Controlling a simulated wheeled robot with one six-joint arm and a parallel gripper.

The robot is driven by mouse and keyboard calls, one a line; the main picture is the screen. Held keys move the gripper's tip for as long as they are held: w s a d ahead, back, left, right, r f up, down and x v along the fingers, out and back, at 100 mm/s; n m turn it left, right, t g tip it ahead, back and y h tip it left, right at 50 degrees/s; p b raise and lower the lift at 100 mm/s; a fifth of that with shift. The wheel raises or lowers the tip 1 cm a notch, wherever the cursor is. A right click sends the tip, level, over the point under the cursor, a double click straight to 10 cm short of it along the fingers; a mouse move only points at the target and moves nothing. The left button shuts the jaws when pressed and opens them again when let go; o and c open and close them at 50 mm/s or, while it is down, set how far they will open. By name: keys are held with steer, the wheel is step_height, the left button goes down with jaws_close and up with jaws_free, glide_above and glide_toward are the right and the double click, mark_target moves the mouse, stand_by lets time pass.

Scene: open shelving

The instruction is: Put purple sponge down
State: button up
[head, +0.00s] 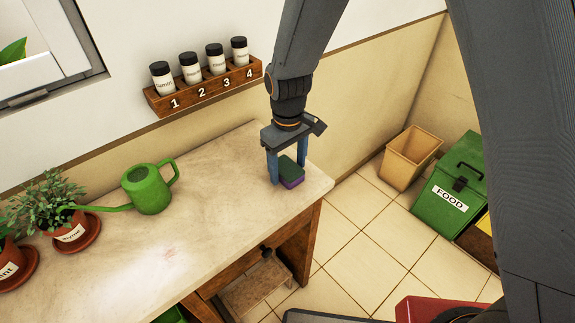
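The purple sponge (292,181) has a dark green top layer and a purple lower layer. It is at the right end of the pale countertop (215,205), near its edge. My gripper (288,168) points down over it, with one blue finger on each side. The fingers look close against the sponge, so my gripper appears shut on it. The sponge is at or very near the counter surface; I cannot tell whether it bears on it. Part of the sponge's far side is hidden by the fingers.
A green watering can (147,189) and a potted thyme (72,232) stand to the left on the counter. A wooden rack (205,90) with several jars hangs on the wall behind. A tan bin (408,160) and a green food bin (449,188) stand on the floor at right. The counter's middle is clear.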

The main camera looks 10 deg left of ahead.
mark_target(288, 168)
step_height(288, 168, up, 12)
steer(key=b, duration=0.3)
steer(key=shift+r, duration=0.15)
steer(key=s+d+f+m, duration=0.1)
steer(key=s+d+m, duration=0.2)
steer(key=d, duration=0.6)
steer(key=s+d+f+m, duration=0.2)
steer(key=s+d+m, duration=0.1)
steer(key=d, duration=0.6)
steer(key=s+d+f+m+t, duration=0.1)
steer(key=s+d+m, duration=0.2)
steer(key=d, duration=0.7)
steer(key=shift+f+m, duration=0.2)
steer(key=shift+m, duration=0.3)
steer(key=shift+a, duration=0.1)
